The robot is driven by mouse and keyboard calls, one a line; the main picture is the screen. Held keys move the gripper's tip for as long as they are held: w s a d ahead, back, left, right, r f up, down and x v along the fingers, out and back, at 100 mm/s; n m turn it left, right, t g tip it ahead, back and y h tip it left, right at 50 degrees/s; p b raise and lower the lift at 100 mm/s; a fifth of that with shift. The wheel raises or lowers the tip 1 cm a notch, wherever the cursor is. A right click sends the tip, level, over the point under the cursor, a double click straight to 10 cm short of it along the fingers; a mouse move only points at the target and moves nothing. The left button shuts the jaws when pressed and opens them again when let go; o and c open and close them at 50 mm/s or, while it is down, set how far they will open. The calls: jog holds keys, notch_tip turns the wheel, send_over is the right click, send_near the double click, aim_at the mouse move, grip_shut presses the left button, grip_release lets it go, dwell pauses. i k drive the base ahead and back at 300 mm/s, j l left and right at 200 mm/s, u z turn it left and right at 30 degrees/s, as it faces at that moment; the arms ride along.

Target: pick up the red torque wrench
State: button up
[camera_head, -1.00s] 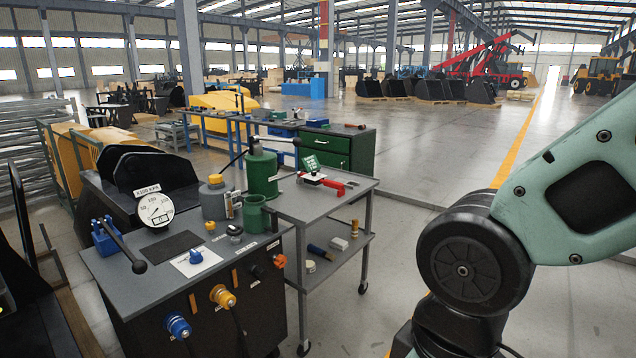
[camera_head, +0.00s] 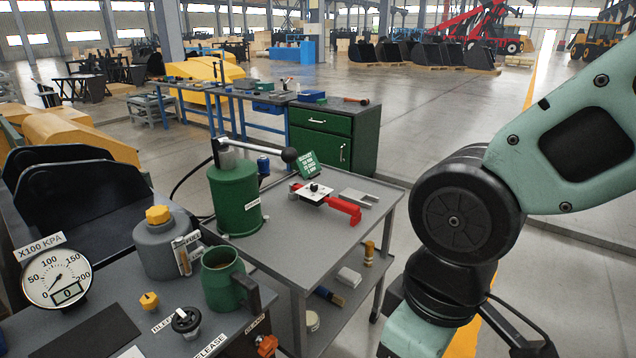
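A red tool (camera_head: 345,208) lies on the top of the grey cart, partly covered by a white plate with a black knob. A smaller red-handled tool (camera_head: 356,100) lies on top of the green cabinet farther back. I cannot tell for certain which of the two is the torque wrench. My gripper is out of view; only links of my arm show at the right, well to the right of both tools.
The grey cart (camera_head: 262,226) also bears a green cylinder pump (camera_head: 236,200), a small green sign (camera_head: 308,165) and a grey bracket (camera_head: 358,197). A console with a gauge (camera_head: 57,277) and green mug (camera_head: 223,278) stands in front left. The floor behind the cart's right side is open.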

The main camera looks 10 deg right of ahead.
aim_at(296, 189)
jog(key=i, duration=1.2)
jog(key=i+u, duration=0.1)
jog(key=u, duration=1.2)
